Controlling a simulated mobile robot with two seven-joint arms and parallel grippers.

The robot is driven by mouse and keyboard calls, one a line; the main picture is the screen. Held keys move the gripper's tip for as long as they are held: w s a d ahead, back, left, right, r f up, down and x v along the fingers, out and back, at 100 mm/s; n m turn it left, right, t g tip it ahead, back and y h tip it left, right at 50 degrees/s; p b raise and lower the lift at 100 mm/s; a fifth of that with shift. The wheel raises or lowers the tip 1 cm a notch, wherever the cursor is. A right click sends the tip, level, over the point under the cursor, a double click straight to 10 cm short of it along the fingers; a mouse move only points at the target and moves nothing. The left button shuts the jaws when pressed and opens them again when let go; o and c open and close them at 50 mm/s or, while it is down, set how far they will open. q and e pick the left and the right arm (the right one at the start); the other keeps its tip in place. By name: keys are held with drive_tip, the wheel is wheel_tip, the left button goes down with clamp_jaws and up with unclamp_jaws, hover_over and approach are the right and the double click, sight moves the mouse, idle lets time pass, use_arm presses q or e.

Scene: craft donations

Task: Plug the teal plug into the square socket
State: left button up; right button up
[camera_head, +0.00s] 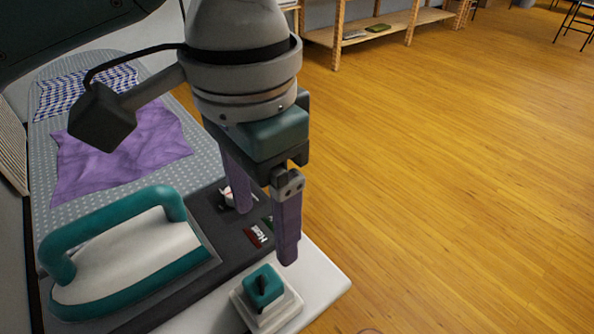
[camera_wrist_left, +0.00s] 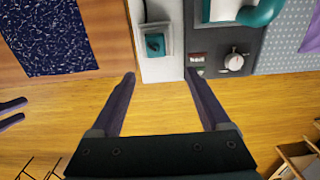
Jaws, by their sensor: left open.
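The teal plug (camera_head: 263,285), a small block with a dark slot or grip on top, sits at the white square socket (camera_head: 290,312) on the pale end of the ironing board. How deep it sits I cannot tell. Both also show in the left wrist view, the plug (camera_wrist_left: 154,44) and socket (camera_wrist_left: 162,29). My left gripper (camera_head: 265,228) is open and empty, pointing down above and a little beyond the plug; its fingers also show in the wrist view (camera_wrist_left: 160,75). At that view's left edge, two dark fingers of my right gripper (camera_wrist_left: 22,109) stand apart with nothing visible between them.
A teal-handled iron (camera_head: 120,255) stands beside the socket. A dotted board cover carries a purple cloth (camera_head: 125,150). Wooden shelves (camera_head: 375,30) stand behind.

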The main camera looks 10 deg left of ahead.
use_arm(q)
drive_tip(key=shift+f, duration=0.1)
hover_over(268, 276)
drive_tip(key=shift+w+f+b, duration=0.15)
drive_tip(key=shift+w+f, duration=0.05)
drive_tip(key=shift+f, duration=0.95)
drive_tip(key=shift+w+f+b, duration=0.15)
drive_tip(key=shift+f, duration=1)
drive_tip(key=shift+s+f, duration=0.2)
drive_tip(key=shift+f, duration=1.1)
drive_tip(key=shift+s+f, duration=0.15)
drive_tip(key=shift+f, duration=1.15)
clamp_jaws()
